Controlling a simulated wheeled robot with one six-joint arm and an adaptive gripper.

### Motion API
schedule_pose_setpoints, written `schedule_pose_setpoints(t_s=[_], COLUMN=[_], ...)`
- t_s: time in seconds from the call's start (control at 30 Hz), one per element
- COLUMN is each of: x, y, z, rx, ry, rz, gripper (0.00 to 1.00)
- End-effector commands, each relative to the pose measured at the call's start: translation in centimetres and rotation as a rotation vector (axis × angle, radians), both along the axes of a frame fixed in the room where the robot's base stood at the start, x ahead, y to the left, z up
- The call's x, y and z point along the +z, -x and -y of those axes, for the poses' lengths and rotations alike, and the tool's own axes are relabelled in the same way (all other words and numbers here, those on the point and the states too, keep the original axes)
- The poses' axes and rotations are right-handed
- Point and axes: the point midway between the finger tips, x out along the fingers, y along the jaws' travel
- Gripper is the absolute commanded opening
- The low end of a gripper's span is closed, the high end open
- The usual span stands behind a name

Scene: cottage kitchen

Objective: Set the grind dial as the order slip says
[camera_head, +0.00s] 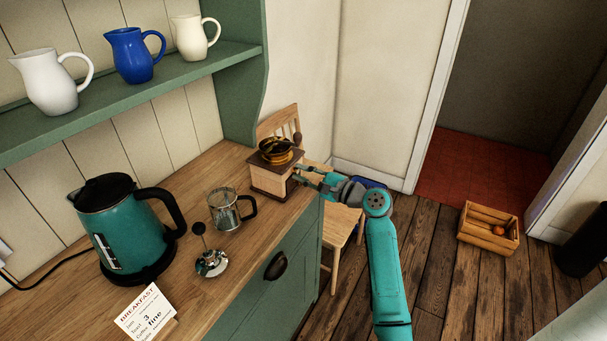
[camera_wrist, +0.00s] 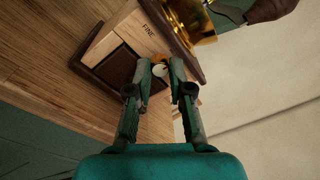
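The order slip (camera_head: 146,312) stands at the counter's front. It is headed BREAKFAST and reads "Toast 3" and "Coffee fine"; smaller words are unclear. The wooden coffee grinder (camera_head: 270,180) stands at the counter's far end, with a brass bowl and crank on top. In the wrist view the grinder's face (camera_wrist: 112,42) bears the word FINE near its upper edge. A small brass part (camera_wrist: 160,58) and a pale round knob (camera_wrist: 159,71) show between my fingertips. My gripper (camera_head: 299,174) is at the grinder's front, its fingers apart around the knob; contact is unclear. The dial's pointer is hidden.
A teal kettle (camera_head: 125,235), a glass press (camera_head: 226,211) and its plunger lid (camera_head: 210,262) stand on the counter (camera_head: 185,290). Jugs line the shelf (camera_head: 150,93) above. A chair (camera_head: 343,232) stands beyond the counter; a wooden crate (camera_head: 487,238) is on the floor.

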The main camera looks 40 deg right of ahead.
Motion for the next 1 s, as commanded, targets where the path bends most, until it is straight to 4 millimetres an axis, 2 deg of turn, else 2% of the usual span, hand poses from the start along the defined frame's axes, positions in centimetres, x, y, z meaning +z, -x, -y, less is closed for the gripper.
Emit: schedule_pose_setpoints(t_s=[0.47, 1.0], x=[-0.09, -0.17], y=[0.02, 0.00], z=[-0.02, 0.03], rx=[0.000, 0.001], ry=[0.088, 0.529], rz=[0.031, 0.191], gripper=[0.00, 0.00])
